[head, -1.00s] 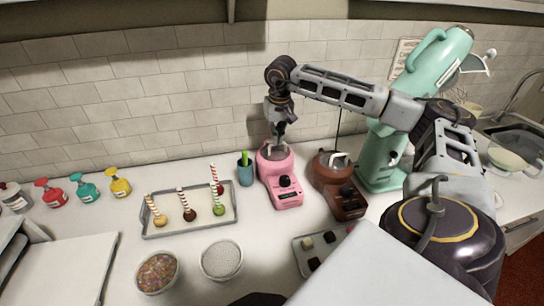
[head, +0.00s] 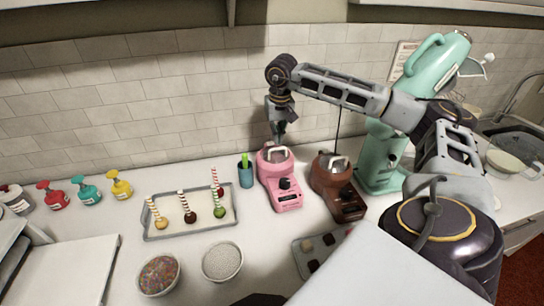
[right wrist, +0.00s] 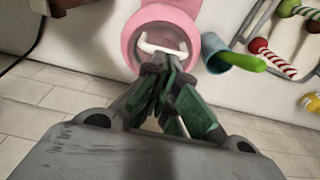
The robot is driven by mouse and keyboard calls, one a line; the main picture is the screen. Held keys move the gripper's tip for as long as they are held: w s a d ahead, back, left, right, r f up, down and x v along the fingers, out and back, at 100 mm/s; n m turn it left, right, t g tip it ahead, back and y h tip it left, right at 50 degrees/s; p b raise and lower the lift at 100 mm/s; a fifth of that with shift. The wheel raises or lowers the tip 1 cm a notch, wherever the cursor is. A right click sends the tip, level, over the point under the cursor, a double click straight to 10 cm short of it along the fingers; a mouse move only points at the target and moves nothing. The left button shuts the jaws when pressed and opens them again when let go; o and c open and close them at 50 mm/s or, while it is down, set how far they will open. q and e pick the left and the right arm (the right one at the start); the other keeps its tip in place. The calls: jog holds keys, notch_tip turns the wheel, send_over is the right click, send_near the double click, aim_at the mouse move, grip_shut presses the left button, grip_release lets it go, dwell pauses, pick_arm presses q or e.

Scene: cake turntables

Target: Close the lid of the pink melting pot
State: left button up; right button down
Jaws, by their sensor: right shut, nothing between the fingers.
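The pink melting pot (head: 284,192) stands on the counter near the wall, with a control knob on its front. Its lid (head: 275,156) has a white handle and appears to lie across the round opening; I cannot tell if it is fully seated. My right gripper (head: 279,138) points down at the back of the pot, close behind the handle. In the right wrist view, the shut, empty fingers (right wrist: 170,72) overlap the near edge of the lid beside the white handle (right wrist: 161,48). Contact is unclear. My left gripper is out of view.
A blue cup (head: 246,176) with a green tool stands left of the pot, and a brown melting pot (head: 338,188) stands right. A mint mixer (head: 382,160) is farther right. A tray (head: 162,232) of treats and two bowls sit at left.

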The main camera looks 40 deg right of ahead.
jog(key=shift+r+p, duration=1.15)
jog(key=shift+r, duration=0.65)
jog(key=shift+f, duration=0.1)
